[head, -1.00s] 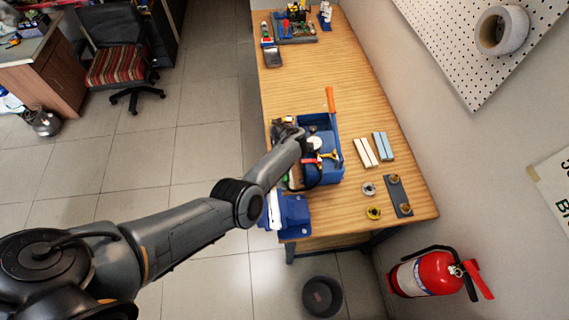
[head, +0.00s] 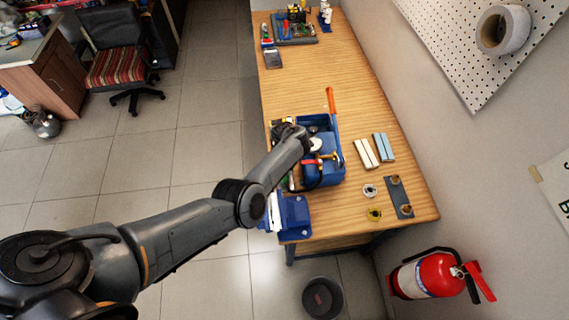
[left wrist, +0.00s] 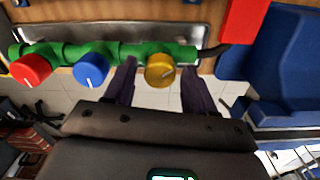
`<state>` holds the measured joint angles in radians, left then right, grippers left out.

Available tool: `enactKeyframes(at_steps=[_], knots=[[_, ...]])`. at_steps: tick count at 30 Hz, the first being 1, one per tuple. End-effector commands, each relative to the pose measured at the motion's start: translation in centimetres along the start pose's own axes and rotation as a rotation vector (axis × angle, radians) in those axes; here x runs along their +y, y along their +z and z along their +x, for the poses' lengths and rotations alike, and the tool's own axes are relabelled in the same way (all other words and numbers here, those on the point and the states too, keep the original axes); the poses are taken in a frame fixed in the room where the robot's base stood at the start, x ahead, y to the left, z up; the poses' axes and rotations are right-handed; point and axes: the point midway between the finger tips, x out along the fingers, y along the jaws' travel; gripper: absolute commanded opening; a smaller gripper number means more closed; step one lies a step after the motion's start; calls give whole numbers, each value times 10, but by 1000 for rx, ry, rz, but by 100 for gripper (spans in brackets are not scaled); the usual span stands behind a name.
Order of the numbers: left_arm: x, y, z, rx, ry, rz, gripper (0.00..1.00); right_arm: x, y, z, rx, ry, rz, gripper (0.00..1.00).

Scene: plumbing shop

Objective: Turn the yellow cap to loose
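The yellow cap (left wrist: 160,71) sits on a green pipe (left wrist: 128,50) in the left wrist view, right of a blue cap (left wrist: 91,70) and a red cap (left wrist: 31,69). A pointer mark shows on its face. My left gripper (left wrist: 160,83) is open, one dark finger on each side of the yellow cap, with visible gaps, so it does not grip it. In the head view my left arm reaches over the blue toolbox on the workbench, and its wrist hides the fingers and the caps. My right gripper is in neither view.
A blue vise (head: 292,212) is at the near bench edge. White and blue blocks and metal fittings lie at right. The bench (head: 315,72) beyond the toolbox is mostly clear.

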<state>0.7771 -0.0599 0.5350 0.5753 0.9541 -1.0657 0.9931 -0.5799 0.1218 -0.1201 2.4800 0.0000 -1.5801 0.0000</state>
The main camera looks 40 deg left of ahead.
Motion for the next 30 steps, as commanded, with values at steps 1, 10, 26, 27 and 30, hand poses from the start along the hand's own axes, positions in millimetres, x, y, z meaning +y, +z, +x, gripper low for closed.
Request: enactKeyframes(at_steps=[1, 10, 26, 27, 30], knots=[[0, 0, 0, 0, 0, 0, 61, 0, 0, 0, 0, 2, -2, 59], [0, 0, -2, -1, 1, 0, 61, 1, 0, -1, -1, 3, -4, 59], [1, 0, -76, 0, 3, 0, 61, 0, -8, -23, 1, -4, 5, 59], [1, 1, -82, -1, 3, 0, 61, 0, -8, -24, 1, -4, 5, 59], [1, 1, -94, -1, 2, 1, 61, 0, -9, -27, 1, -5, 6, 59]])
